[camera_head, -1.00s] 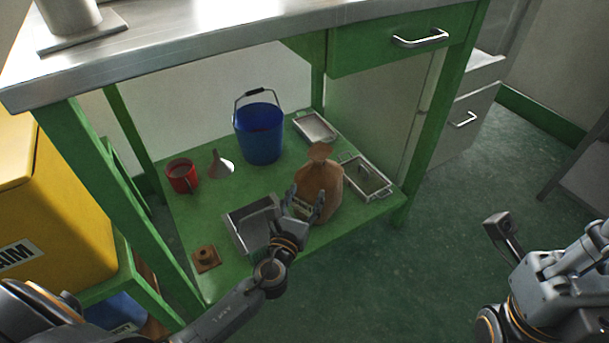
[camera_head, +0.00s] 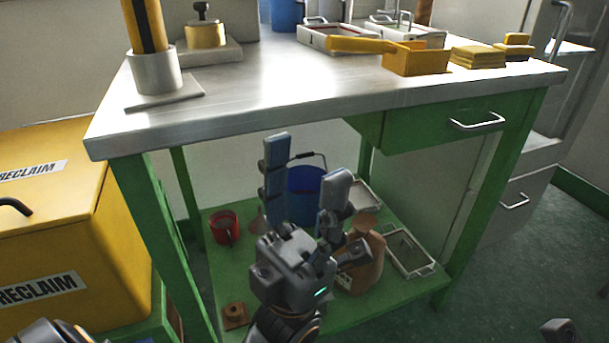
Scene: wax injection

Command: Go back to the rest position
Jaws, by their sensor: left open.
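My left gripper (camera_head: 306,165) is raised in the middle of the view, in front of the green workbench. Its two fingers point up and stand well apart, with nothing between them. It is in front of the lower shelf (camera_head: 385,308) and hides part of the blue bucket (camera_head: 306,190) and the brown bag (camera_head: 366,272). Only a small dark piece of my right arm or gripper (camera_head: 570,331) shows at the bottom right edge; its fingers cannot be made out.
The metal worktop (camera_head: 260,95) overhangs the shelf just above my left fingertips. A yellow ladle-like box (camera_head: 417,60) and yellow blocks (camera_head: 478,57) lie on it. A yellow RECLAIM bin (camera_head: 60,230) stands left. A red mug (camera_head: 222,225) and metal tray (camera_head: 408,252) are on the shelf.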

